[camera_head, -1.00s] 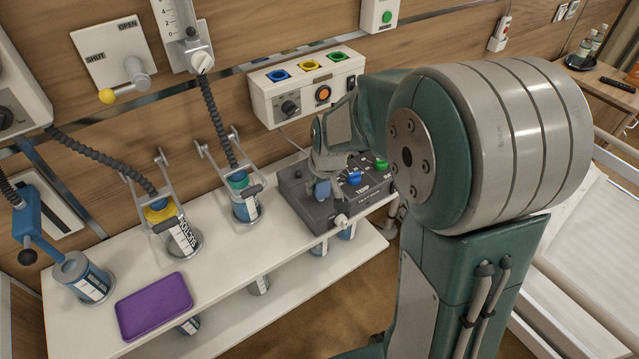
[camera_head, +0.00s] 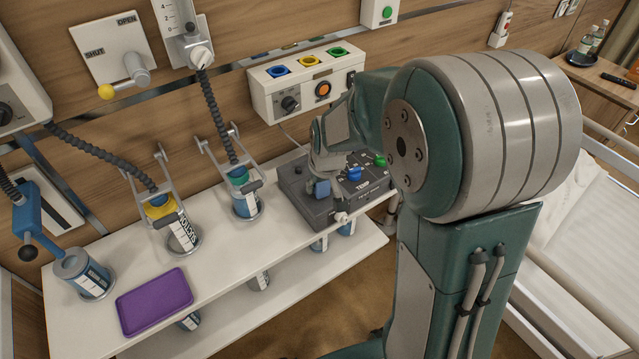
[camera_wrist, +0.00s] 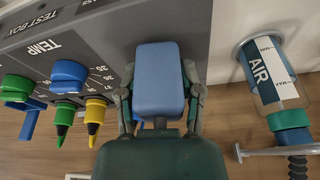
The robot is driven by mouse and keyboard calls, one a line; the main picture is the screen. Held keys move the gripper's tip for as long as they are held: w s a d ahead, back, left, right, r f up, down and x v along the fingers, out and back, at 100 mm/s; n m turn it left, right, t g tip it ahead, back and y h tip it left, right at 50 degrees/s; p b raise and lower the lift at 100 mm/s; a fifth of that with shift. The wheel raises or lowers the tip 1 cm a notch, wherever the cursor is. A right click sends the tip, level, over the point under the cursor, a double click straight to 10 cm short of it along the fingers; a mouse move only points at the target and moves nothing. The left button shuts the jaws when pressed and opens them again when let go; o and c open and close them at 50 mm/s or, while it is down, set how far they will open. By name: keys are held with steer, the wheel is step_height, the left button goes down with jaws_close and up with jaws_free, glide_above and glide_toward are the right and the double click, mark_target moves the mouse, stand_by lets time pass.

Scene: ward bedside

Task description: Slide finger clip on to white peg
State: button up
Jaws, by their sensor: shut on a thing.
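My gripper (camera_wrist: 160,105) is shut on the blue finger clip (camera_wrist: 160,78), with one finger along each side of it. The clip also shows in the head view (camera_head: 322,188), over the left front part of the grey test box (camera_head: 300,206). A small white peg (camera_head: 341,218) sticks out at the front edge of the test box, just right of and below the clip. The clip and peg look apart. The peg does not show in the wrist view, and the far end of the clip is hidden there.
The test box carries a blue TEMP dial (camera_head: 355,174) and a green knob (camera_head: 380,161) beside the gripper. A capped AIR bottle (camera_wrist: 268,80) is right in the wrist view. A purple tray (camera_head: 154,301) lies on the white shelf (camera_head: 238,240). A bed is at right.

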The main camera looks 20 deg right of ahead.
steer(key=shift+f, duration=0.15)
stand_by(0.4)
steer(key=o, duration=1.2)
steer(key=v, duration=1.1)
steer(key=shift+r, duration=0.4)
steer(key=shift+s+a+r, duration=0.1)
steer(key=shift+s, duration=0.05)
steer(key=s+r, duration=0.1)
steer(key=s, duration=0.5)
steer(key=s+r+m+t, duration=0.1)
steer(key=s+r, duration=0.1)
steer(key=s, duration=0.4)
steer(key=s+r+t, duration=0.1)
steer(key=s+r, duration=0.1)
steer(key=s, duration=0.4)
steer(key=shift+a+h, duration=0.2)
steer(key=shift+h, duration=0.1)
